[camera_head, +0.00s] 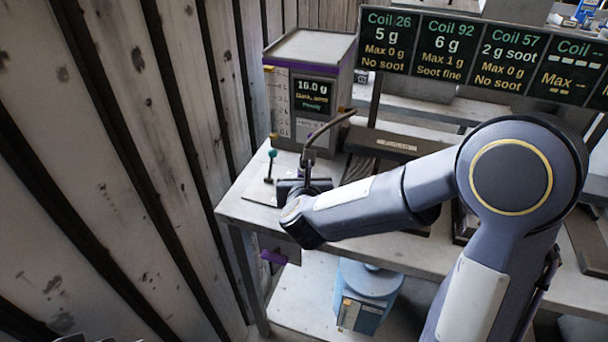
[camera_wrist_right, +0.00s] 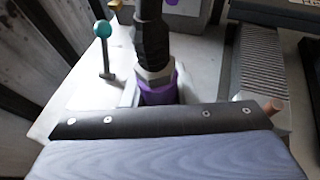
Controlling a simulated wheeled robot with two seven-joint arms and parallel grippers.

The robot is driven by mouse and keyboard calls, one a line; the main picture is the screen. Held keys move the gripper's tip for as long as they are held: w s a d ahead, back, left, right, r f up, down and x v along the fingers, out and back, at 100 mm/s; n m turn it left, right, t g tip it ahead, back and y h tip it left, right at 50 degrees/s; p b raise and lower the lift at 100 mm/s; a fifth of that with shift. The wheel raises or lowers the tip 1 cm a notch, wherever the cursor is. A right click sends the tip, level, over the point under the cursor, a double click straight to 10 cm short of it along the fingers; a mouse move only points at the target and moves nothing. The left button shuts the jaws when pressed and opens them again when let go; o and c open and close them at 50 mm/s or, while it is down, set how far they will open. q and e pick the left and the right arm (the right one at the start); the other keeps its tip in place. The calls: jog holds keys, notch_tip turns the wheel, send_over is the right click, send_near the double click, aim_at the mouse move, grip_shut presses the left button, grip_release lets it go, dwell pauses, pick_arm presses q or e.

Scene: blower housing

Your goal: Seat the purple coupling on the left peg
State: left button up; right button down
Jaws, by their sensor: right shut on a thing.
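The purple coupling (camera_wrist_right: 160,94) shows in the right wrist view, with a pale metal hex nut and a black ribbed hose end (camera_wrist_right: 152,40) above it. My right gripper (camera_head: 306,187) is over the left part of the bench, shut on the coupling.
A teal-knobbed lever (camera_head: 271,155) stands close left of the gripper, also in the wrist view (camera_wrist_right: 103,30). A machine (camera_head: 306,78) reading 16.0 g is behind. A ribbed block (camera_wrist_right: 256,60) lies to the right. A blue canister (camera_head: 368,283) sits on the lower shelf. A plank wall borders the left.

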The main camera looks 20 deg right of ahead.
jog(key=shift+f+b, duration=1.7)
jog(key=c, duration=1.1)
grip_release()
jog(key=shift+s+r, duration=0.1)
jog(key=v, duration=0.7)
jog(key=shift+s+a+r, duration=0.1)
jog(key=shift+s, duration=0.2)
